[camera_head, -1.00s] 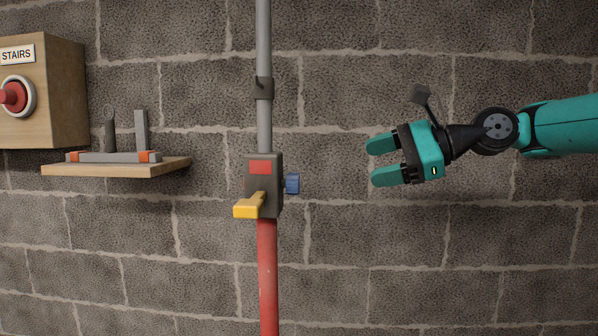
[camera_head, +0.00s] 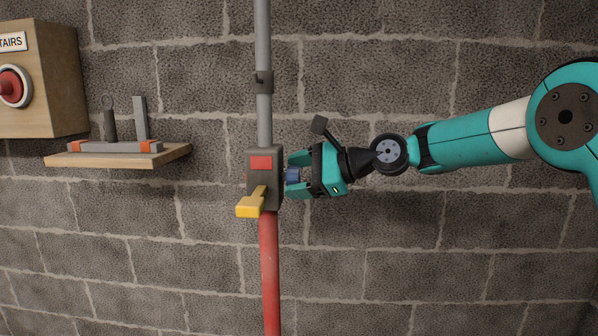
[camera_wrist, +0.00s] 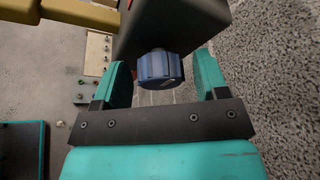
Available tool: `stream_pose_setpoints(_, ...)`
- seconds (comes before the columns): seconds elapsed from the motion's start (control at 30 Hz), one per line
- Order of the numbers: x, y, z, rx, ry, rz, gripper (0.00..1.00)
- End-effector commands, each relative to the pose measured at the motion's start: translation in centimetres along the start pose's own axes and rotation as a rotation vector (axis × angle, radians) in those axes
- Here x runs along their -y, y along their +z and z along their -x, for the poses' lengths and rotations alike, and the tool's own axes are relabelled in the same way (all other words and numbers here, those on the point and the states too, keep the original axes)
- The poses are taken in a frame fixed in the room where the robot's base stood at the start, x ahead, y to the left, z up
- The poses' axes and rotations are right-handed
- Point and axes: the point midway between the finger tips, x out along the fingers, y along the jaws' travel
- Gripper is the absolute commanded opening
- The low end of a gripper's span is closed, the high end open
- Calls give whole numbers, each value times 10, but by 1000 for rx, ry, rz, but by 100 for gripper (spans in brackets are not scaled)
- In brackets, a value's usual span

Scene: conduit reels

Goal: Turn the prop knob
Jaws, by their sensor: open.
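The prop knob is a small blue ridged knob (camera_head: 292,175) on the right side of a dark grey box (camera_head: 264,160) on a vertical prop. My gripper (camera_head: 298,175) is open, with its teal fingers on either side of the knob. In the wrist view the blue knob (camera_wrist: 160,68) sits between the two fingers (camera_wrist: 162,80), with a gap visible on both sides. The box carries a red label (camera_head: 261,163) and a yellow lever (camera_head: 250,207) pointing forward.
The prop has a grey upper tube (camera_head: 264,110) and a red lower tube (camera_head: 270,270), close to a block wall. A wooden shelf (camera_head: 85,160) with a grey tool rack and a wooden box (camera_head: 55,80) with a red button are at left. The wall below my arm is clear.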

Motion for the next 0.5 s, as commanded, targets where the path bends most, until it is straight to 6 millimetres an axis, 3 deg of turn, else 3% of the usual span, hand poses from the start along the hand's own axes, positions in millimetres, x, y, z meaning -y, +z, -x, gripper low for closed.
stream_pose_setpoints(0.17,0,0,0,0,0,0,67)
stream_pose_setpoints(0.37,0,0,0,0,0,0,21)
stream_pose_setpoints(0.5,0,-1,1,0,-1,1,18)
